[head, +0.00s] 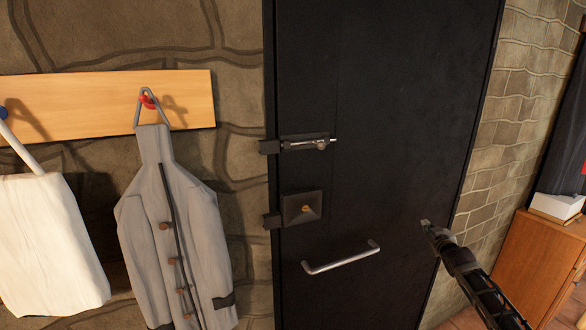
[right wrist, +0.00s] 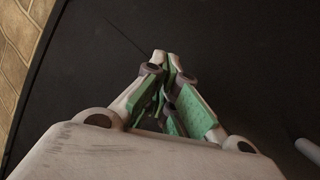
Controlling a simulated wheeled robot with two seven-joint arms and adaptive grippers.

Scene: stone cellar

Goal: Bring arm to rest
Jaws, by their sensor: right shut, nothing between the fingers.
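My right gripper (head: 428,226) is in front of the right part of a black door, to the right of the door's handle and apart from it. In the right wrist view my right gripper (right wrist: 165,62) is shut and empty, with its fingertips together before the dark door face (right wrist: 235,60). The arm behind it comes in from the lower right in the head view. My left gripper is not in view.
The black door (head: 410,130) has a sliding bolt (head: 305,142), a lock box (head: 302,208) and a metal bar handle (head: 342,258). A grey coat (head: 190,240) and a white bag (head: 48,240) hang from a wooden rack (head: 100,92) at left. A wooden cabinet (head: 540,265) stands at right.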

